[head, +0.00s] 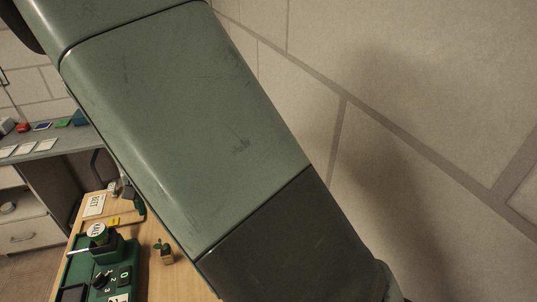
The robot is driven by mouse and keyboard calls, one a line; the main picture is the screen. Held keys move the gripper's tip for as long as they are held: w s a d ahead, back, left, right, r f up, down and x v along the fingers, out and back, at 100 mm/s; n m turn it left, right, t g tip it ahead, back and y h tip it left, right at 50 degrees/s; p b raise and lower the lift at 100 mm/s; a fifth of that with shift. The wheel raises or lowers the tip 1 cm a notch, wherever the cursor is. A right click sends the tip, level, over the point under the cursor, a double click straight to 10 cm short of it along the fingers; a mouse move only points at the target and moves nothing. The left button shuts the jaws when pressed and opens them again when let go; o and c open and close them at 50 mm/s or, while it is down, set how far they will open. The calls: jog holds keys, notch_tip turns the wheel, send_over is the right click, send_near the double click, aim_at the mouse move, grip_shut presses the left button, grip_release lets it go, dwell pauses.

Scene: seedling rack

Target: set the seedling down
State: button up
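A small seedling (159,244) with green leaves shows in the head view, in a brown block-like pot (167,257). It appears to stand on the wooden table (150,283), just left of my arm's lower edge. I cannot tell whether its base fully touches the surface. My gripper is not in view. My large green arm link crosses the middle of the picture and hides much of the table to the right.
A green unit (118,256) with a dial and a round labelled container (98,231) stands left of the seedling. Behind are a white card (95,205) and a yellow item (113,222). A grey counter (62,143) is at far left; a block wall (440,90) fills the right.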

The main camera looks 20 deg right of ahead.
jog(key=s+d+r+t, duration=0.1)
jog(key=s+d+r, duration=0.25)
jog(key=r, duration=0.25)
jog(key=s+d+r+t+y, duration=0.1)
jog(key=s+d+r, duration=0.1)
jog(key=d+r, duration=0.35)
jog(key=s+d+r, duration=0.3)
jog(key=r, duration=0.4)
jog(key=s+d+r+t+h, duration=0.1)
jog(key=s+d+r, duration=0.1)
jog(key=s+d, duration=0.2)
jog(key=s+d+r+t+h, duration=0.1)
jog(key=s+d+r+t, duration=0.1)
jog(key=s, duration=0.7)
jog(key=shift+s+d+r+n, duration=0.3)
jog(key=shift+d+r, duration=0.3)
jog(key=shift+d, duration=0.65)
